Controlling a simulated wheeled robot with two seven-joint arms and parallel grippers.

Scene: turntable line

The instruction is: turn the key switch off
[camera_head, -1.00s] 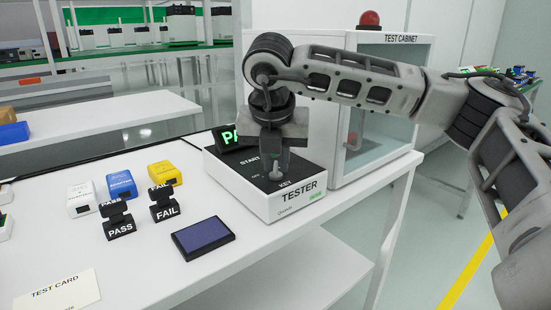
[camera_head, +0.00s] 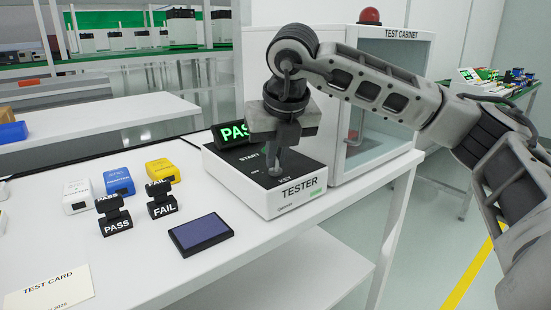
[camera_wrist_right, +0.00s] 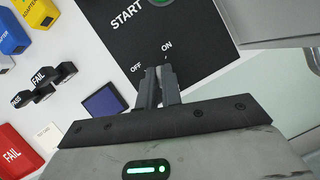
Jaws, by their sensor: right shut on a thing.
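The white tester (camera_head: 290,206) with a black top stands at the right end of the white table. Its top carries a green-lit PASS display (camera_head: 233,132) and START and KEY lettering. My right gripper (camera_head: 276,172) points down onto the top, near the KEY label. In the right wrist view its fingertips (camera_wrist_right: 160,72) are shut between the OFF label (camera_wrist_right: 136,68) and the ON label (camera_wrist_right: 167,47). The key switch is between the fingers and mostly hidden, so its setting cannot be read. My left gripper is not in view.
A glass-fronted test cabinet (camera_head: 384,92) with a red lamp stands close behind the tester. PASS and FAIL stamps (camera_head: 162,203), a dark blue pad (camera_head: 201,234), white, blue and yellow blocks and a test card (camera_head: 48,288) lie to the left.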

